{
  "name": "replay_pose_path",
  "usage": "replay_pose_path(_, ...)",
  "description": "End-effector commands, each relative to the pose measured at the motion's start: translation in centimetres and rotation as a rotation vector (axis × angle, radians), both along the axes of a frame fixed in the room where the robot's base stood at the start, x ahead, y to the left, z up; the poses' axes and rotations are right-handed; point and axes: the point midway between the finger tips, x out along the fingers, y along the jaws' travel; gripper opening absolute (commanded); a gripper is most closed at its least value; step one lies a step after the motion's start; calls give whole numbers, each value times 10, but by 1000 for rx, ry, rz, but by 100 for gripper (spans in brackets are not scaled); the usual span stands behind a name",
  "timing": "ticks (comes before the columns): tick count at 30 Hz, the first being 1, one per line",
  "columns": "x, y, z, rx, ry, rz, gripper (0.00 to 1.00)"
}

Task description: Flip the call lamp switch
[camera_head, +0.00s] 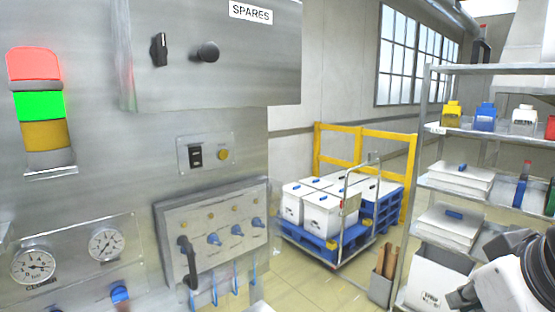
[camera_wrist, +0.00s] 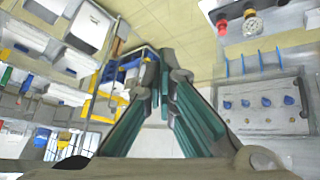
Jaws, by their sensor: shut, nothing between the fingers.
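A small plate (camera_head: 206,153) on the steel cabinet wall carries a black rocker switch (camera_head: 196,157) and a round amber lamp (camera_head: 223,154). This looks like the call lamp switch, though no readable label confirms it. The lamp does not look brightly lit. My gripper (camera_wrist: 164,72) is shut and empty, its teal fingers together in the wrist view. In the head view only part of my white arm shows at the lower right, well apart from the switch. I cannot make out the switch in the wrist view.
A knob panel (camera_head: 215,210) with a dark handle juts out below the switch; it also shows in the wrist view (camera_wrist: 235,118). A SPARES box (camera_head: 250,85) overhangs above. A stack light (camera_head: 38,105) and gauges (camera_head: 105,244) are left. A shelf rack (camera_head: 424,160) stands right.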

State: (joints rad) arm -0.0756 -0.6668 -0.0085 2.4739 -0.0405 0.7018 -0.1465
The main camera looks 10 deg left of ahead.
Motion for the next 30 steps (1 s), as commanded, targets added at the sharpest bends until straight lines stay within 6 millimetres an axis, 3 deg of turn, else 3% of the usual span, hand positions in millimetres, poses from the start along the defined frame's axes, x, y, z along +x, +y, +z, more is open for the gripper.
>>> replay_pose_path(1,30,11,-1,-45,-55,92,0)
replay_pose_path(6,128,70,17,-261,-344,467,0)
replay_pose_path(8,156,99,24,-339,-458,593,0)
replay_pose_path(12,202,177,41,-519,-745,860,0)
replay_pose_path(15,217,235,50,-633,-957,1008,0)
replay_pose_path(18,218,284,57,-725,-1147,1111,0)
replay_pose_path(21,213,319,62,-788,-1300,1168,0)
replay_pose_path(25,205,343,67,-836,-1418,1198,0)
replay_pose_path(30,202,351,70,-852,-1460,1203,0)
